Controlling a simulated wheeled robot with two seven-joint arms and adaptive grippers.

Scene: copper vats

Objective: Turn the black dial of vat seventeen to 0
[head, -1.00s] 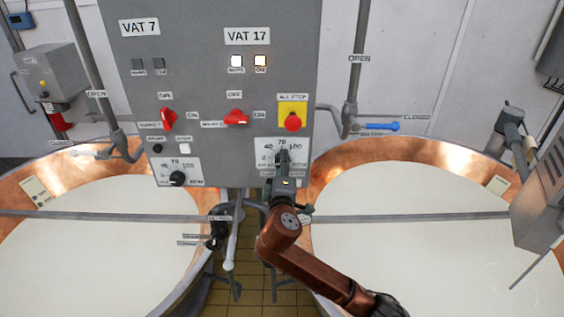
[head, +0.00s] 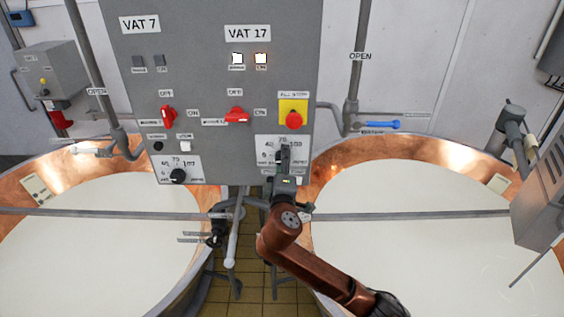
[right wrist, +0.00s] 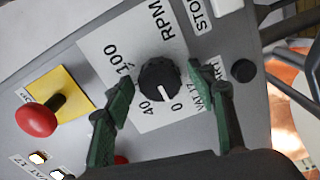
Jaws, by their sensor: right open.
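The black dial (right wrist: 160,82) of vat seventeen sits on a white scale plate (right wrist: 97,44), low on the grey panel. In the head view my right gripper (head: 283,158) covers the dial, below the VAT 17 label (head: 248,33). My left gripper is not in view.
A red stop button (head: 293,119) on a yellow plate sits just above the dial. A red switch (head: 237,115) is up and left of it. Vat 7's black dial (head: 178,176) is further left. Copper vats (head: 325,172) stand on both sides.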

